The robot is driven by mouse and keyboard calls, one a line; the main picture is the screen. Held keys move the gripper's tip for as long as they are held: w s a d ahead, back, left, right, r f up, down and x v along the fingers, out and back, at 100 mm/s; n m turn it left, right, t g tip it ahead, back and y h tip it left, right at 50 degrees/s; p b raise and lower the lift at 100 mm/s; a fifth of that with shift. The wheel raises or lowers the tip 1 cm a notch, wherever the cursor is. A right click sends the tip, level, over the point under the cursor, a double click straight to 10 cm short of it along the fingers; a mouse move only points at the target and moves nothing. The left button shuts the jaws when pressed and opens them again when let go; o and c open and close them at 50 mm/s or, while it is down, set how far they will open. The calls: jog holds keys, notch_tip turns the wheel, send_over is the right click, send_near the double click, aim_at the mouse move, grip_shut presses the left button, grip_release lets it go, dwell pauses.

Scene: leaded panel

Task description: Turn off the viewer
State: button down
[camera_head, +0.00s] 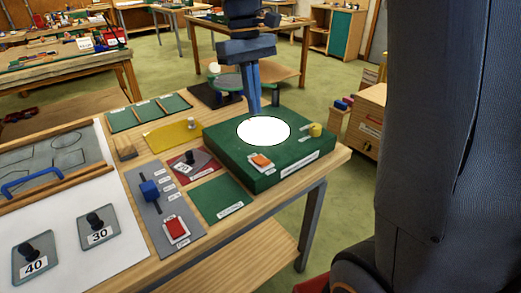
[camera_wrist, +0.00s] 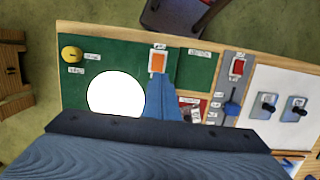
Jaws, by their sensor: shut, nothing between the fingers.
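The viewer is a green box (camera_head: 225,150) at the table's right end, with a bright white lit disc (camera_head: 263,131) in its top. An orange rocker switch (camera_head: 261,161) sits on a pale plate at its front edge, and a yellow knob (camera_head: 315,130) at its right. In the wrist view the lit disc (camera_wrist: 116,94), orange switch (camera_wrist: 158,62) and yellow knob (camera_wrist: 70,54) show too. My gripper (camera_head: 255,112) is shut and empty, pointing down above the back of the box. In the wrist view my gripper (camera_wrist: 160,76) appears just below the orange switch.
A grey panel (camera_head: 158,215) left of the viewer carries a red switch (camera_head: 176,228) and a blue lever (camera_head: 149,190). A red plate with a black knob (camera_head: 190,157) and a yellow piece (camera_head: 172,135) lie beside the box. Weighted knobs (camera_head: 35,255) stand at the left.

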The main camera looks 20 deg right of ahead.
aim_at(262, 161)
jog(key=f+p, duration=0.1)
jog(key=f, duration=0.3)
jog(key=s+f+p, duration=0.1)
jog(key=f, duration=0.4)
jog(key=s+f+p, duration=0.1)
jog(key=f, duration=0.3)
jog(key=shift+s+d+f+p, duration=0.15)
jog(key=shift+s+d+p, duration=0.1)
jog(key=shift+d+p, duration=0.15)
